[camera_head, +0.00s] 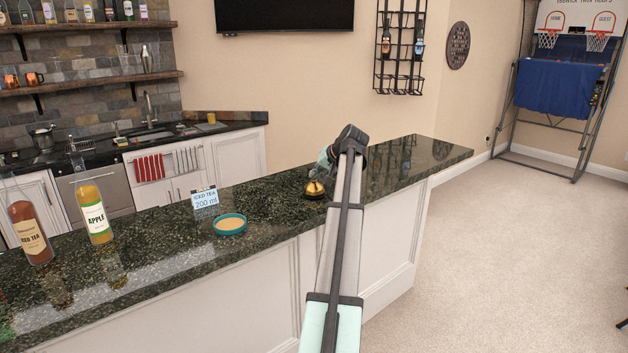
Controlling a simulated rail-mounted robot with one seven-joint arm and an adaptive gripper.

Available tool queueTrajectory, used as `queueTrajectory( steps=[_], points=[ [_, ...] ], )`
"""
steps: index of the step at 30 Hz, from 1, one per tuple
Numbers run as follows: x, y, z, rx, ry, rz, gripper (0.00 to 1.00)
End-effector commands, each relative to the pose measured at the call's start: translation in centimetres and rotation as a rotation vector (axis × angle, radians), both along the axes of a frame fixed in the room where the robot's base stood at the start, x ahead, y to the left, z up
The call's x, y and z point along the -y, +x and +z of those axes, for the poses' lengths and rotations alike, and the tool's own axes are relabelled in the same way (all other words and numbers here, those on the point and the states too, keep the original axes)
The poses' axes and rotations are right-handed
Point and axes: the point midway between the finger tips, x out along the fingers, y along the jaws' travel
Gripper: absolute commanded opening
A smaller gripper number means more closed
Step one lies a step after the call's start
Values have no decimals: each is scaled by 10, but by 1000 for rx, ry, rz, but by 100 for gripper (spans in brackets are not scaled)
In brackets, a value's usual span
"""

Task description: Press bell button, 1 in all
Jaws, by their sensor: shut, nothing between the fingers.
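A small golden bell (315,189) stands on the dark green speckled bar counter (270,206), just left of my arm. My gripper (323,168) is over the bell, pointing down, its fingers shut with nothing between them. My arm reaches up from the bottom of the view and hides part of the counter to the right of the bell. The bell's top button is small and partly covered by my gripper. I cannot tell whether the fingertips touch it.
The counter's right end (440,152) is clear. A wire wall rack (400,50) hangs behind.

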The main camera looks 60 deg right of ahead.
Motion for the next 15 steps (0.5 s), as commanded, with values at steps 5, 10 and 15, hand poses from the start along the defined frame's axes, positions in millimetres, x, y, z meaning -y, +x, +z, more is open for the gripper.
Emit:
queueTrajectory(
  steps=[5,10,15],
  points=[
    [0,0,6,0,1,1,0],
    [0,0,14,0,0,0,0],
    [0,0,17,0,1,1,0]
  ],
)
